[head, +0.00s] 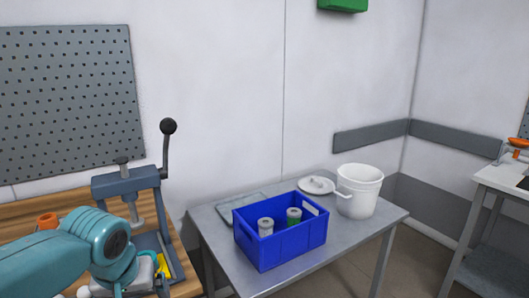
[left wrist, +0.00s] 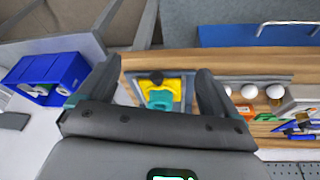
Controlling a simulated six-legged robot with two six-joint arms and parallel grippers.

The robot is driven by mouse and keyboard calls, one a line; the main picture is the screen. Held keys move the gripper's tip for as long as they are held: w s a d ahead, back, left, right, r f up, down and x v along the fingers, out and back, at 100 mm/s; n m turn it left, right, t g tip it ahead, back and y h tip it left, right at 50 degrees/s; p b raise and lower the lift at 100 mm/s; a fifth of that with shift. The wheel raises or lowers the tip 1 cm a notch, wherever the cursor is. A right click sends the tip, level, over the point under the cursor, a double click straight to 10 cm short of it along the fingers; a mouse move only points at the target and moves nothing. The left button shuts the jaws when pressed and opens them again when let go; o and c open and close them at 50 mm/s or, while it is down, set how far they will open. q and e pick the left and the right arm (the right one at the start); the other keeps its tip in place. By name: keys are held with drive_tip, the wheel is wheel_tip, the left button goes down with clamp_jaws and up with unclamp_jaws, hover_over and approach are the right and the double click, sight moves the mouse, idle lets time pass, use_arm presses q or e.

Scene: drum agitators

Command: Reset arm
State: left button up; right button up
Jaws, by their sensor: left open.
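My left arm comes in from the left in the head view, in front of a blue-grey lever press (head: 128,186) on a wooden bench. In the left wrist view my left gripper (left wrist: 158,68) is open, its two dark fingers spread wide. Between them in the picture, beyond the fingers, lies a yellow part (left wrist: 176,84) with a teal piece on it, on a grey base. I see nothing held. A bit of yellow (head: 162,264) also shows at the press in the head view. My right gripper is not in view.
A grey table (head: 232,287) carries a blue crate (head: 282,246) with two canisters, a white bucket (head: 358,196) and a white lid (head: 316,186). White round objects and blue tools (left wrist: 297,126) lie along the bench. A pegboard (head: 70,100) hangs behind the press.

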use_arm(q)
drive_tip(key=s+d+f+m+g+h+p, duration=0.15)
drive_tip(key=d+f, duration=0.25)
drive_tip(key=f, duration=0.8)
drive_tip(key=s+d+f+m+g+h, duration=0.15)
drive_tip(key=d+f, duration=0.25)
drive_tip(key=f, duration=0.7)
drive_tip(key=s+d+f+n, duration=0.1)
drive_tip(key=s+d+f, duration=0.1)
drive_tip(key=s+f, duration=0.5)
drive_tip(key=s+d+f+n+h+p, duration=0.1)
drive_tip(key=s+f, duration=0.6)
drive_tip(key=s, duration=0.2)
drive_tip(key=shift+s+d+h, duration=0.15)
drive_tip(key=shift+d+h, duration=0.15)
drive_tip(key=shift+d, duration=0.05)
